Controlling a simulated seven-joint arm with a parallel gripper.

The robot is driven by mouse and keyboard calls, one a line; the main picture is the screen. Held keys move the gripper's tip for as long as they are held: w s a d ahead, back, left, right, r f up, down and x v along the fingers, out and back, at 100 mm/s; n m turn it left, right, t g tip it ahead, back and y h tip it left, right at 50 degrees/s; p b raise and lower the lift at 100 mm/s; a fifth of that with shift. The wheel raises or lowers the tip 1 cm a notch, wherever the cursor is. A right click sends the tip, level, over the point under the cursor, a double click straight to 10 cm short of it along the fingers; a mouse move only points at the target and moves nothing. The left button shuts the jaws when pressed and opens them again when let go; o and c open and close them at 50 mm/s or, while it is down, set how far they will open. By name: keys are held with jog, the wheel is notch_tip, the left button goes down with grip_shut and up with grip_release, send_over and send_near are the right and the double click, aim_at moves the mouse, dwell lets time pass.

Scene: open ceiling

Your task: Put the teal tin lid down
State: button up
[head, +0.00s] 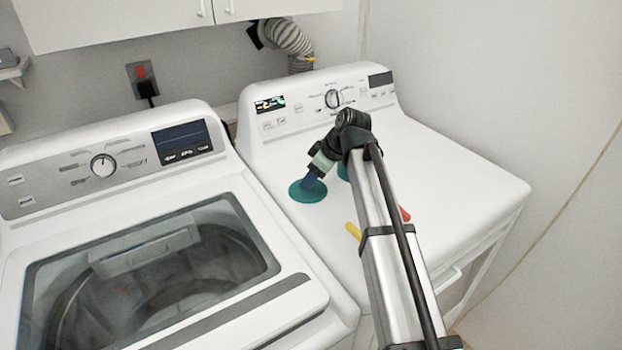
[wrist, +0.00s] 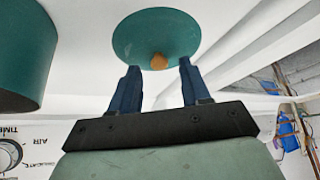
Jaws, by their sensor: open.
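The teal tin lid (head: 302,194) appears to lie flat on the white top of the right-hand machine, left of my arm. In the wrist view the lid (wrist: 156,30) shows as a teal disc with a small orange-brown knob (wrist: 158,61). My gripper (head: 311,183) is just above the lid. Its blue fingers are open, one on each side of the knob, with gaps showing between in the wrist view (wrist: 158,72). A teal tin (wrist: 25,50) stands beside the lid; in the head view it (head: 343,172) is mostly hidden behind my arm.
The white machine top (head: 455,185) is clear to the right. A yellow item (head: 353,231) and a red item (head: 405,214) lie partly hidden by my arm. The control panel (head: 320,100) rises behind. A washer (head: 150,270) stands to the left.

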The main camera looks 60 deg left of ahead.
jog(key=v, duration=1.1)
jog(key=shift+w, duration=0.15)
